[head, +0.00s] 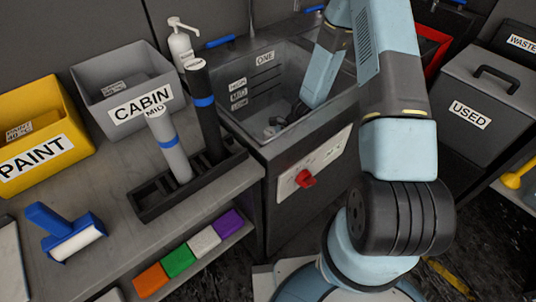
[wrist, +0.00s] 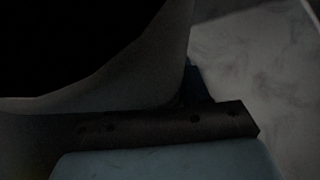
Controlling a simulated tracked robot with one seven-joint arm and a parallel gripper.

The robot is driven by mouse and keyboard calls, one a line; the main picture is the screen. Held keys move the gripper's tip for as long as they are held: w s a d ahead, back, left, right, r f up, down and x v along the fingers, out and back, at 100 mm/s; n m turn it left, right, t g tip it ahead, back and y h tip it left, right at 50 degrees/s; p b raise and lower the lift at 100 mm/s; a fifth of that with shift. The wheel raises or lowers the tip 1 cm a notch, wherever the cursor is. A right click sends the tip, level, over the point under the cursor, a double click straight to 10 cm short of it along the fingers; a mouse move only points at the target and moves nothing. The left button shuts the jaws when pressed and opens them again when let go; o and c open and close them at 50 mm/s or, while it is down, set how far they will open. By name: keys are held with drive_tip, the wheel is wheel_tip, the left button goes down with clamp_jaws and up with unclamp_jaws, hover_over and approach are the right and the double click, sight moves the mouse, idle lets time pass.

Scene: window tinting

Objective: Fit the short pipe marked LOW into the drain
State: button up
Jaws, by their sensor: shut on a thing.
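The open sink marked ONE (head: 250,85) has a column of level labels on its inner wall. My gripper (head: 284,119) is down inside it, low near the floor and shut. In the wrist view a grey curved body with a blue patch, seemingly the short pipe (wrist: 140,82), fills the upper left against the dark finger. Its LOW mark is not readable. Small pale shapes show under the gripper in the head view. The drain and the pipe's lower end cannot be made out, so I cannot tell whether the pipe is seated.
A black rack (head: 150,206) left of the sink holds a grey pipe marked MID (head: 170,145) and a taller black pipe (head: 206,115). A soap bottle (head: 181,45) stands behind. A red knob (head: 305,179) is on the sink's front. A USED bin (head: 478,100) stands right.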

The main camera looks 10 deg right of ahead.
drive_tip(key=shift+f, duration=0.75)
drive_tip(key=o, duration=1.4)
drive_tip(key=shift+c, duration=0.2)
wheel_tip(320, 180, up, 9)
drive_tip(key=shift+f, duration=0.1)
